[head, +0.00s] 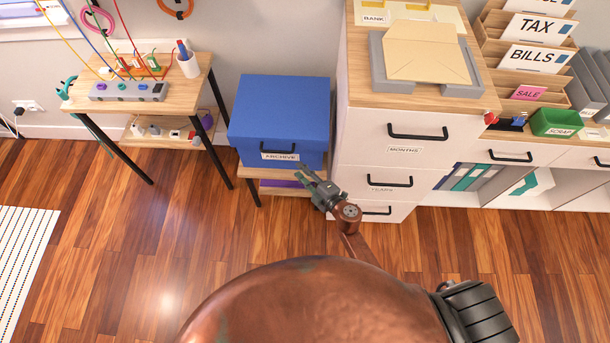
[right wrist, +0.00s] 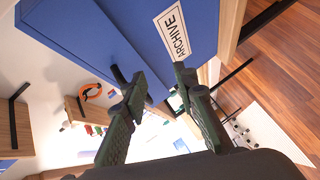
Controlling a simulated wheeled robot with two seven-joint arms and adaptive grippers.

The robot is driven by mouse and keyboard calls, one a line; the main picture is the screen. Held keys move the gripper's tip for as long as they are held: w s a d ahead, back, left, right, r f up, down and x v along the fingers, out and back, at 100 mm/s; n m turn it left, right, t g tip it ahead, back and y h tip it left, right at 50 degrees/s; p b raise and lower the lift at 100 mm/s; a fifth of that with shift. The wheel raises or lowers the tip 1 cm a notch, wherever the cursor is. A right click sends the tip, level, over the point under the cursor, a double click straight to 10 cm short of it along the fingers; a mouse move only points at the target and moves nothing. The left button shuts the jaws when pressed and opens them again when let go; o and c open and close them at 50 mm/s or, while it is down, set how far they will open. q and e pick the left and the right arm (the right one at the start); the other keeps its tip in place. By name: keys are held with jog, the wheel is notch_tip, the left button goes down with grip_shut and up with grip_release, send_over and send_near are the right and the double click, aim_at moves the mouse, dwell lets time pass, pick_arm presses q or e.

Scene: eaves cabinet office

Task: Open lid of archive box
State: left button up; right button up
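The blue archive box (head: 298,158) stands on a low wooden stand, with its blue lid (head: 280,103) closed on top. Its front has a dark handle (head: 263,149) and a white ARCHIVE label (head: 280,156). My right gripper (head: 308,175) is in front of the box, near its lower right front. In the right wrist view, the right gripper (right wrist: 160,82) is open, its fingers apart with nothing between them. The label (right wrist: 172,33) is beyond the fingertips, and the dark handle (right wrist: 118,74) is near the left finger; contact cannot be told. My left gripper is not in view.
A white drawer cabinet (head: 375,145) stands close on the right of the box, with a grey tray and envelope on top. A small table (head: 192,86) with a power strip and cables stands at left. Wooden floor (head: 150,235) in front is clear.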

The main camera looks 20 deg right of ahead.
jog(key=shift+s+d+f+m, duration=0.15)
jog(key=shift+d+f+m, duration=0.1)
jog(key=shift+f, duration=0.2)
jog(key=shift+s+d+f+m, duration=0.15)
jog(key=shift+d+f, duration=0.1)
jog(key=shift+f, duration=0.15)
